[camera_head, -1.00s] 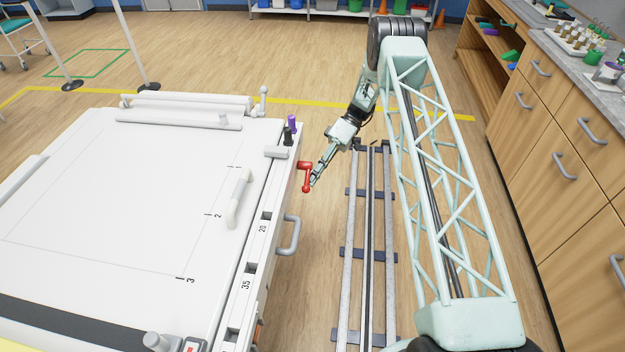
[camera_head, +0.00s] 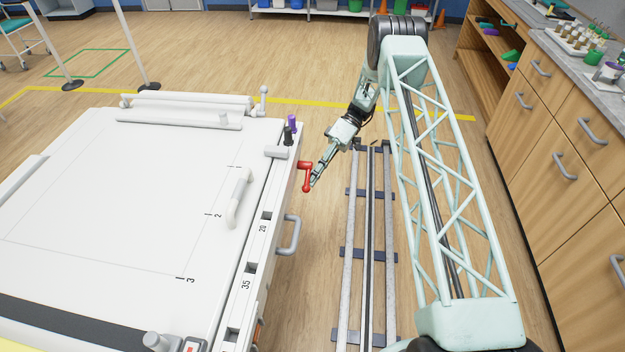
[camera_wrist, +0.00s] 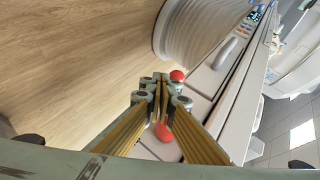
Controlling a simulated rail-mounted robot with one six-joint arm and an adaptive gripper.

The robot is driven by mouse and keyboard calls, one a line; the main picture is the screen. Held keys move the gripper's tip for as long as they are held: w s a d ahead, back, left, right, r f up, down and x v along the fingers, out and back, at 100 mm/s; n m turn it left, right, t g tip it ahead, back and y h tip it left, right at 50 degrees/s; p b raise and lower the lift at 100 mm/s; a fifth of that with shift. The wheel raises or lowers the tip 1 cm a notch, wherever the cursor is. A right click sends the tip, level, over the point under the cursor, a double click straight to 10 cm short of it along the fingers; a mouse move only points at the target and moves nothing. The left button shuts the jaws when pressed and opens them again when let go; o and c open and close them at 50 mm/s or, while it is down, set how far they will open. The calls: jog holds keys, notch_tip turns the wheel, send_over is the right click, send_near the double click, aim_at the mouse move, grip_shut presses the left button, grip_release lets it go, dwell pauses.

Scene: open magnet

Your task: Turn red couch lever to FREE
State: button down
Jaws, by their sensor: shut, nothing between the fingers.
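The red couch lever (camera_head: 306,176) sticks out from the right side of the white couch (camera_head: 120,190), near its far right corner. In the head view its arm hangs down toward a rounded end. My gripper (camera_head: 314,179) is at the lever's right side, close to its lower end; whether they touch I cannot tell. In the wrist view the shut fingertips (camera_wrist: 160,80) cover part of the lever. A red ball-shaped part shows just past the tips (camera_wrist: 177,75), and another red part shows between the fingers (camera_wrist: 163,132). I cannot read a FREE marking.
A grey handle (camera_head: 290,235) juts from the couch side nearer the camera. A black knob (camera_head: 288,136) and a purple knob (camera_head: 292,123) stand by the couch's far corner. Floor rails (camera_head: 347,250) run alongside. Wooden drawers (camera_head: 560,130) line the right.

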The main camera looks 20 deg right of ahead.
jog(key=shift+f, duration=0.15)
dwell(0.6)
jog(key=w+d+f+b, duration=0.2)
jog(key=w+d+f, duration=0.1)
jog(key=w+d, duration=0.4)
jog(key=shift+w+d, duration=0.25)
jog(key=shift+d, duration=0.9)
jog(key=shift+r, duration=0.15)
dwell(0.6)
